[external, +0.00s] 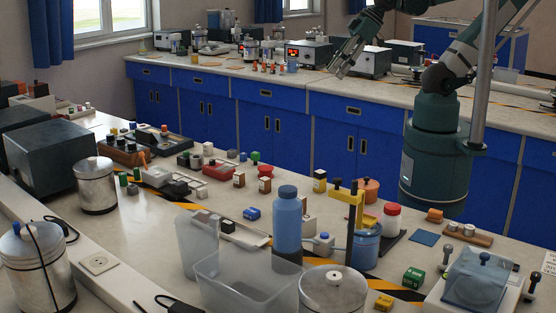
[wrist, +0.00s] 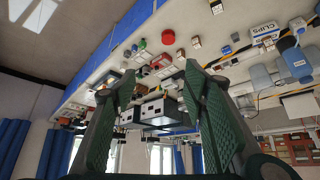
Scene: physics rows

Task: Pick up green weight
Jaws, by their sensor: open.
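A small green piece that looks like a weight (external: 255,157) stands on the near bench in the external view, behind a small brown box. Green small cylinders (external: 123,179) also stand further left, near the metal canister. A small green object (wrist: 140,44) shows in the upper middle of the tilted wrist view; I cannot tell for certain which one it is. My gripper (external: 340,69) is in the air, above and to the right of the green pieces. In the wrist view my gripper (wrist: 160,84) has its fingers spread with nothing between them.
The near bench is crowded. A blue bottle (external: 287,222), a clear tub (external: 245,285) and a yellow stand (external: 356,210) rise at its front middle. A metal canister (external: 96,185) stands left. The air around my gripper is free.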

